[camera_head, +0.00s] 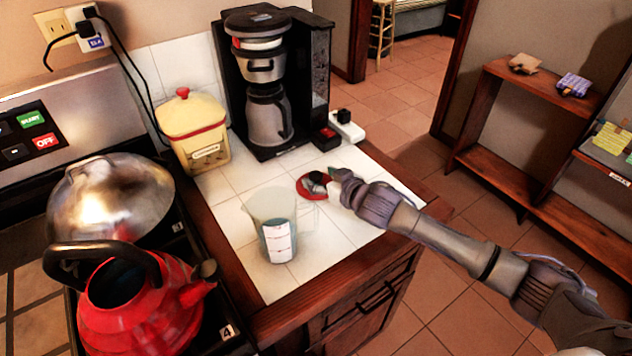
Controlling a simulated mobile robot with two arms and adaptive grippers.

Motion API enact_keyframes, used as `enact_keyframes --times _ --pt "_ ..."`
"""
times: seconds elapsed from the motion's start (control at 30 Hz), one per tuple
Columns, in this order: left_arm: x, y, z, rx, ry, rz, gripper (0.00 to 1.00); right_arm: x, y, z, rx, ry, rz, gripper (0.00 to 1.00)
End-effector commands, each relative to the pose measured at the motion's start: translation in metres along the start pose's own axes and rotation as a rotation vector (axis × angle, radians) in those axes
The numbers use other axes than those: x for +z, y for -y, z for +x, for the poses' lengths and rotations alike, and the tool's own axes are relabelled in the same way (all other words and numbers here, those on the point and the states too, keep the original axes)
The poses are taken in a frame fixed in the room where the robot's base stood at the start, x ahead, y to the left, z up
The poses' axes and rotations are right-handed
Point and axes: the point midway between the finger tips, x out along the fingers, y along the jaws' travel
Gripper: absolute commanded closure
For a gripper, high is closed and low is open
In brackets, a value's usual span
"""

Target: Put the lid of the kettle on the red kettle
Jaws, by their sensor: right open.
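The red kettle (135,310) stands on the stove at the lower left. Its top is uncovered, showing a dark opening, and its black handle arches over it. The red lid (304,190) with a dark knob lies on the white tiled counter. My right gripper (324,184) is at the lid, over its right side, and partly hides it. The gripper is open; whether its fingers touch the knob I cannot tell. My left gripper is not in view.
A clear measuring cup (277,232) stands on the counter between lid and kettle. A silver domed pot (110,198) sits behind the kettle. A coffee maker (268,105) and a yellow canister (193,135) stand at the back. The counter's front strip is clear.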

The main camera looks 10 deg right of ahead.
Motion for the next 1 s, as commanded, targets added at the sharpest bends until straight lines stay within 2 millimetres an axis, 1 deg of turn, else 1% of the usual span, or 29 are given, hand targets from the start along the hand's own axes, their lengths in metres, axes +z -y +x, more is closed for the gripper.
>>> enact_keyframes --times 0.03,0.1,0.2,0.47,0.57,0.6,0.87,0.9,1.0 --pt "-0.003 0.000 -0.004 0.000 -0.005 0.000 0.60 -0.004 0.001 0.007 0.000 0.000 0.000 0.33" --pt "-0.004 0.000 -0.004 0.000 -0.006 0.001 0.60 -0.002 0.000 0.017 0.000 0.000 0.002 0.33" --pt "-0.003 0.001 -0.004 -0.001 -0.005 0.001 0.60 -0.001 0.001 0.025 0.000 0.000 0.000 0.33" --pt "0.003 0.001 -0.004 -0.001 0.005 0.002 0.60 0.000 0.001 0.027 0.000 0.000 0.000 0.33" --pt "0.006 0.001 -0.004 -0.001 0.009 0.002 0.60 0.000 0.001 0.027 0.000 0.000 0.000 0.48" --pt "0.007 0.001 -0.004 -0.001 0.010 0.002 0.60 0.000 0.000 0.027 0.000 0.000 0.000 0.55" --pt "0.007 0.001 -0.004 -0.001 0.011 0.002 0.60 0.000 0.000 0.026 0.000 0.001 0.000 0.98" --pt "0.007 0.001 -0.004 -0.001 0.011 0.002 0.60 -0.001 0.000 0.026 0.000 0.000 0.000 1.00" --pt "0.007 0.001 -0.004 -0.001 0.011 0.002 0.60 -0.001 0.000 0.026 0.000 0.000 0.000 1.00"
